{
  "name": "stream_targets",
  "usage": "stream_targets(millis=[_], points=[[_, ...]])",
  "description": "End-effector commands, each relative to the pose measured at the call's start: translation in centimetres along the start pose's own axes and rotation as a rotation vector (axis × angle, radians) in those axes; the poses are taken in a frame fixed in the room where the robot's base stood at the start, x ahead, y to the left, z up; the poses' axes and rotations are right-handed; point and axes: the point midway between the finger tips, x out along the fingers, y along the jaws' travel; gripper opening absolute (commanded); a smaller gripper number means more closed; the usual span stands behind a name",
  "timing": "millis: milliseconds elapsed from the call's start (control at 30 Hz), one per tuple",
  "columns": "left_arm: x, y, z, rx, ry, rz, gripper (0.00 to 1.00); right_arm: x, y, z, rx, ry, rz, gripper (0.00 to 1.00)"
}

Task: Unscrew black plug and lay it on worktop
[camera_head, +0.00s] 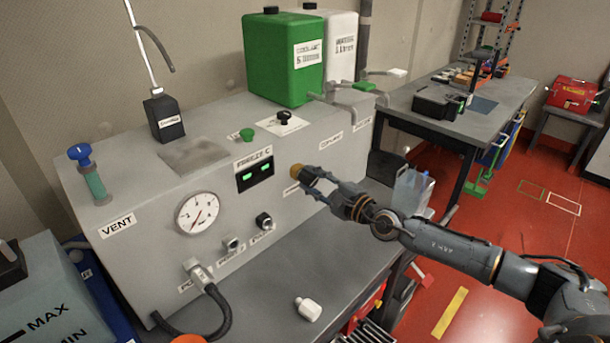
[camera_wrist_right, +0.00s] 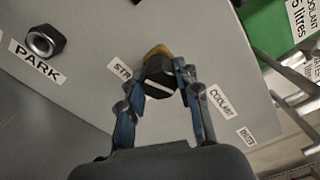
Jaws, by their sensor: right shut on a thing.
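In the right wrist view, a black plug (camera_wrist_right: 160,78) with a white line across it sits between the fingertips of my right gripper (camera_wrist_right: 162,72), which is shut on it. A brass-coloured round part (camera_wrist_right: 158,50) shows right behind the plug. In the head view, my right gripper (camera_head: 314,182) is at the front face of the grey cabinet (camera_head: 320,228), with the brass-coloured part (camera_head: 297,171) at its tips. I cannot tell whether plug and brass part are joined. The grey worktop (camera_head: 345,262) lies below. My left gripper is not in view.
A small white bottle (camera_head: 308,309) lies on the worktop, and a black hose (camera_head: 218,318) hangs at the left. A black ring fitting (camera_wrist_right: 44,41) is beside the PARK label. A gauge (camera_head: 198,213) is on the cabinet front. The worktop's middle is clear.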

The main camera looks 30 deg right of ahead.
Motion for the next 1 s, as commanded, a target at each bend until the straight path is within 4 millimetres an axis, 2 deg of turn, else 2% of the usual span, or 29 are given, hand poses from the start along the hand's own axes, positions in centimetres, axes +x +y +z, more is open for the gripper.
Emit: stream_targets(millis=[1000], points=[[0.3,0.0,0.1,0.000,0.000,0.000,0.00,-2.2,0.0,0.0,0.005,0.000,-0.001,0.00]])
